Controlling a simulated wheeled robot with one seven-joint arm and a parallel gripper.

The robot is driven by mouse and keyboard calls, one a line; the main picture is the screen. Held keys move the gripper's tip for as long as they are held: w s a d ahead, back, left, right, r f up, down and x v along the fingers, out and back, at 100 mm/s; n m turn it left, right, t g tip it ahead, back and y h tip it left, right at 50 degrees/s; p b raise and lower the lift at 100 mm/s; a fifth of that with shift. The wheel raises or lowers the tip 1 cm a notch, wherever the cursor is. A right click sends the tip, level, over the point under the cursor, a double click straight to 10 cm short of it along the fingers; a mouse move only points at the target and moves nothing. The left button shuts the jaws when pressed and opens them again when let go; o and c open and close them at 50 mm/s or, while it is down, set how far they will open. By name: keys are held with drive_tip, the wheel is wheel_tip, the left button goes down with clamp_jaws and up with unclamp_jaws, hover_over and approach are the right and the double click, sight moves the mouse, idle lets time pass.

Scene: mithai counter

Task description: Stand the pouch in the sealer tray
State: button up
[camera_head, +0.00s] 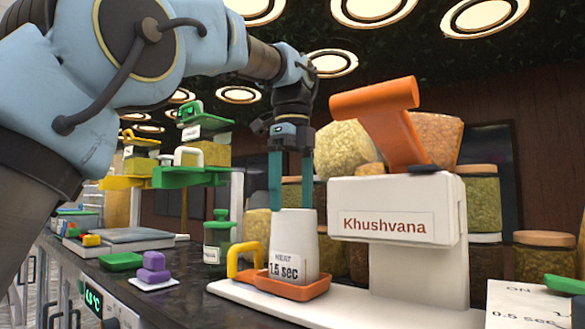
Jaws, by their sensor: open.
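A white pouch (304,228) stands roughly upright at the orange sealer tray (310,292), on the white sealer base. The white sealer (398,207), labelled "Khushvana", has an orange lever (378,100) and stands just right of the pouch.
A yellow handle (242,258) is close left of the pouch. A green-lidded jar (217,235), a purple stack (154,265) and a green dish (121,261) sit on the dark counter to the left. Filled jars (481,195) stand behind the sealer. A white sign (530,304) is at front right.

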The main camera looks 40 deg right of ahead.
wheel_tip(320, 180, up, 6)
drive_tip(key=shift+f+p, duration=0.15)
drive_tip(key=shift+p, duration=0.45)
